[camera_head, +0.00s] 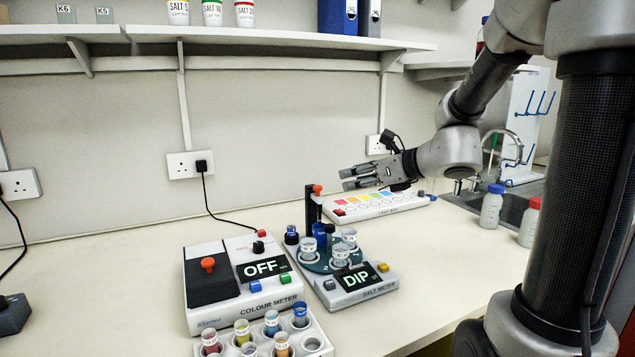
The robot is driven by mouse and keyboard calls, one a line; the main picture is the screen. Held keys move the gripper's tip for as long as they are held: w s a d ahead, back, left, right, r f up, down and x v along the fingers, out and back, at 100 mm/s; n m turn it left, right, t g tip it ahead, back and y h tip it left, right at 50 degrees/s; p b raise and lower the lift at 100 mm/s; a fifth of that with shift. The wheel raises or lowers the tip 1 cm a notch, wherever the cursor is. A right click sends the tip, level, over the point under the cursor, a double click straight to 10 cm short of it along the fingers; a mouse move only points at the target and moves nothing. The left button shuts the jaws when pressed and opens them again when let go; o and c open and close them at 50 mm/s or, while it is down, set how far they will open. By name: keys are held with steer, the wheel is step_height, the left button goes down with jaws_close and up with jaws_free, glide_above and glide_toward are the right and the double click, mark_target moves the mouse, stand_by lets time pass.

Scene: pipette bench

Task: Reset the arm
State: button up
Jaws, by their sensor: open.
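My gripper (358,177) is at the end of my arm, right of the picture's centre. It points left and is held above the bench, in front of the light box (385,208). Its two fingers are apart and nothing is between them. The bench (130,290) is pale and runs across the view. No held object shows.
The colour meter (215,300) reads OFF. The salt meter (345,297), with several cups, reads DIP. A white rack (318,350) of coloured vials stands in front. Two bottles (491,208) stand by the sink (512,208). The bench's left side is mostly clear.

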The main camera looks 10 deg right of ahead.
steer(key=s+d+f+n+g+h, duration=0.1)
steer(key=s+f+n+g, duration=0.25)
steer(key=s+n, duration=0.4)
steer(key=s+d+f+n+g+h, duration=0.1)
steer(key=s+f+n+g, duration=0.25)
steer(key=s+n, duration=0.45)
steer(key=s+d+r+n+h, duration=0.4)
steer(key=s+d+n, duration=0.3)
steer(key=s+n, duration=0.4)
steer(key=shift+r+n+h, duration=0.35)
steer(key=shift+n+h, duration=0.45)
steer(key=shift+n, duration=0.55)
